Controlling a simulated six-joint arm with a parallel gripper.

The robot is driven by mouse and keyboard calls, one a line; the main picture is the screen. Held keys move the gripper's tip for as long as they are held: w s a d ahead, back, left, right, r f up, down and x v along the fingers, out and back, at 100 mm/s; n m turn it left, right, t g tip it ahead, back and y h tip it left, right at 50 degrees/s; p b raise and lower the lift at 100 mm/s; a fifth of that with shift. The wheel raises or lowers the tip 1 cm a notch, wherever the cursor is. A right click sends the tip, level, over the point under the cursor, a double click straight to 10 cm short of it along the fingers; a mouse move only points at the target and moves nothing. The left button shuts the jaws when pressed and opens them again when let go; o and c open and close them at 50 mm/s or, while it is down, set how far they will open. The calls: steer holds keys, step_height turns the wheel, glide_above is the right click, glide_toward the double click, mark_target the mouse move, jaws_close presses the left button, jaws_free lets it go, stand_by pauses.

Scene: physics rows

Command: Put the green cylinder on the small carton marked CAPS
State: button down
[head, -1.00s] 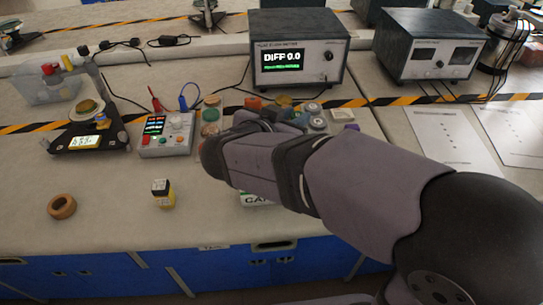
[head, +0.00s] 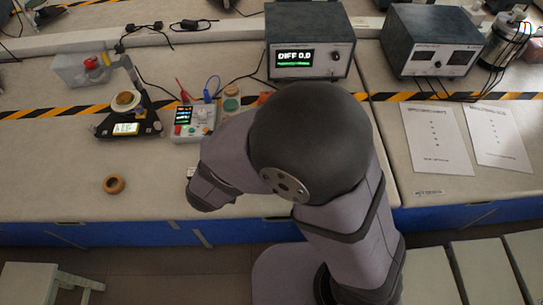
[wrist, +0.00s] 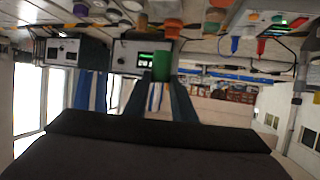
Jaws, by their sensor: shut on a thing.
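The green cylinder (wrist: 162,62) shows in the wrist view between the tips of the two dark fingers of my gripper (wrist: 160,76), which is shut on it. The wrist picture is upside down, with the bench top along its upper edge. In the head view my arm covers the middle of the bench, and neither the fingers nor the green cylinder can be made out. The carton marked CAPS cannot be made out in either current view; my arm probably hides it in the head view.
A meter reading DIFF 0.0 (head: 309,42) and another instrument (head: 432,42) stand at the back. A brown ring (head: 114,185) lies front left. Papers (head: 438,138) lie right.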

steer(key=shift+s+d+m+g+h+p, duration=1.75)
steer(key=shift+s+m+h+p, duration=0.35)
steer(key=shift+s+m+h, duration=0.6)
steer(key=shift+s+f+p, duration=0.1)
steer(key=shift+f+p, duration=0.35)
steer(key=shift+f, duration=2.5)
steer(key=shift+f, duration=0.1)
steer(key=shift+f+p, duration=0.4)
steer(key=shift+f, duration=1.6)
steer(key=shift+f, duration=0.1)
